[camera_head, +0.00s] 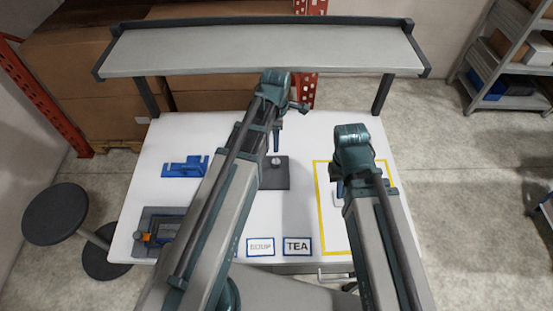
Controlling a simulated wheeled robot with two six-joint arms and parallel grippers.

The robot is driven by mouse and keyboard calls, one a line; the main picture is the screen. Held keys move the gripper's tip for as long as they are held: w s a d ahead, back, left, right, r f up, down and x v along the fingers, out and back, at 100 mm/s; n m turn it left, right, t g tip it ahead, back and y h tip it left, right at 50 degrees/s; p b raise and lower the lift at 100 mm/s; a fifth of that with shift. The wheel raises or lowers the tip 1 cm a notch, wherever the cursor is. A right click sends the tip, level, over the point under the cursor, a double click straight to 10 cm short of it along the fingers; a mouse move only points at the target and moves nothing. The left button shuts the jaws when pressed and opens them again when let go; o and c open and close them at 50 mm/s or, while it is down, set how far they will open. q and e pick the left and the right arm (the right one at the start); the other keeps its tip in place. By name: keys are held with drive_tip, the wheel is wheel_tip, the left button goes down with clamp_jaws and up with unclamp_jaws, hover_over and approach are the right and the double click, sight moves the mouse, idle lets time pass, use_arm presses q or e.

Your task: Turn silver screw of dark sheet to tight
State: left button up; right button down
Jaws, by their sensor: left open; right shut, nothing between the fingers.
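The dark sheet (279,181) lies flat near the middle of the white table, partly covered at its left by my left arm. The silver screw (276,160) shows as a small bright round head on the sheet's upper part. Its turn position is too small to tell. My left gripper (277,143) is open and points down just above the screw in the picture; whether it touches it I cannot tell. My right gripper (340,189) is shut and empty over the yellow-framed area at the right, largely hidden by its own arm.
A blue fixture (183,168) and a grey plate (145,247) with a blue and orange device stand at the left. Cards with SOUP (260,247) and TEA (297,246) lie in front. A yellow frame (320,190) marks the right. A raised shelf (200,50) spans the back.

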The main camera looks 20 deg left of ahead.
sight(276, 161)
use_arm(q)
wheel_tip(276, 161, down, 12)
drive_tip(key=b, duration=1.1)
drive_tip(key=shift+r, duration=0.15)
use_arm(e)
wheel_tip(276, 161, down, 12)
drive_tip(key=shift+r, duration=0.2)
use_arm(q)
drive_tip(key=shift+r, duration=0.1)
clamp_jaws()
